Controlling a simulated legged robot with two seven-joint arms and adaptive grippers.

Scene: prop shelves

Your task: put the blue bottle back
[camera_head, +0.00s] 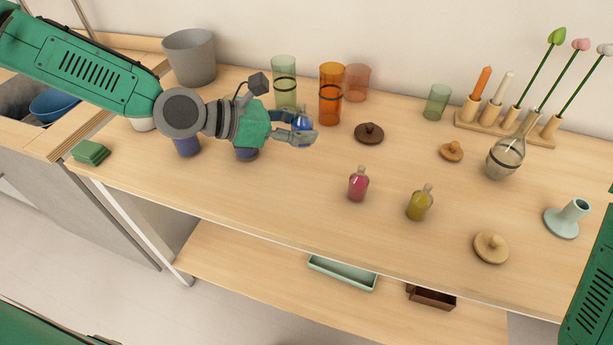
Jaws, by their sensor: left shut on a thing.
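The blue bottle (302,122) is between the fingers of my left gripper (301,135), partly hidden by them. The gripper is shut on it, over the back left half of the table, in front of the clear green glass (284,82). I cannot tell whether the bottle touches the tabletop. A pink-red bottle (358,186) and a yellow bottle (419,204) stand upright nearer the front edge. My right gripper is out of view; only a green part of my arm shows at the right edge.
Orange glasses (331,95) and a dark brown lid (369,133) are just right of the left gripper. Blue cups (187,147) are partly hidden under the left arm. A glass flask (505,155) stands at the right.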

